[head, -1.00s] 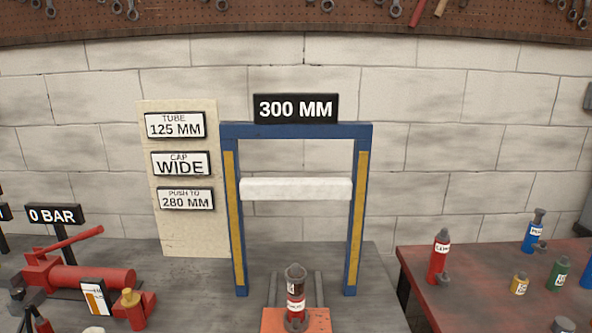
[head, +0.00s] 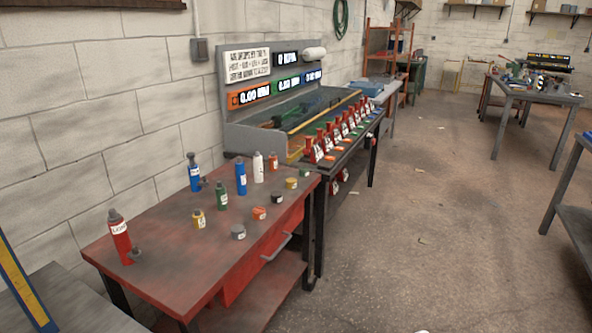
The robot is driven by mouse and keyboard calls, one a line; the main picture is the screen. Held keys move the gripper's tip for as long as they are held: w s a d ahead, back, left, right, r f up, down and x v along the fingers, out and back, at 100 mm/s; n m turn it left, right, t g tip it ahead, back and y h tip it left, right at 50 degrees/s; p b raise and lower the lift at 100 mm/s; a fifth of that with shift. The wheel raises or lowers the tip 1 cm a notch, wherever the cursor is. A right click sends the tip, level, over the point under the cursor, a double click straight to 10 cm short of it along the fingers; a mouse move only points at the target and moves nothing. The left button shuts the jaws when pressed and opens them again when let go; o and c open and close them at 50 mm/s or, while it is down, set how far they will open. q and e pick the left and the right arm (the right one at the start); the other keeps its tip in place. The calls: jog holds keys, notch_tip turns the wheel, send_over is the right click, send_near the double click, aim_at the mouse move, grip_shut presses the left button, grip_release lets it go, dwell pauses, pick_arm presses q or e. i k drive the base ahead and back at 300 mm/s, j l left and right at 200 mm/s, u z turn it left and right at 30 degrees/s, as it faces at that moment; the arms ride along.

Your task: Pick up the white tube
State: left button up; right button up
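A white tube (head: 258,167) stands upright near the far end of the red table (head: 165,240). A blue tube (head: 241,177) stands just left of it, and a short red tube (head: 273,161) stands just right of it. Neither of my grippers shows clearly in the head view; a small pale shape at the bottom edge is too cut off to tell.
On the red table also stand a large red tube (head: 119,237), another blue tube (head: 193,172), a green tube (head: 221,196), a yellow tube (head: 198,219) and several caps. A grey test bench (head: 240,138) adjoins its far end. Open floor (head: 430,230) lies to the right.

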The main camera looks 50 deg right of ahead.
aim_at(257, 158)
jog(key=z, duration=1.45)
jog(key=u, duration=1.8)
jog(key=z, duration=1.8)
jog(key=i+l+z, duration=0.1)
jog(key=i+l, duration=0.15)
jog(key=i, duration=0.25)
jog(key=i+l+z, duration=0.1)
jog(key=i, duration=0.45)
jog(key=l, duration=0.1)
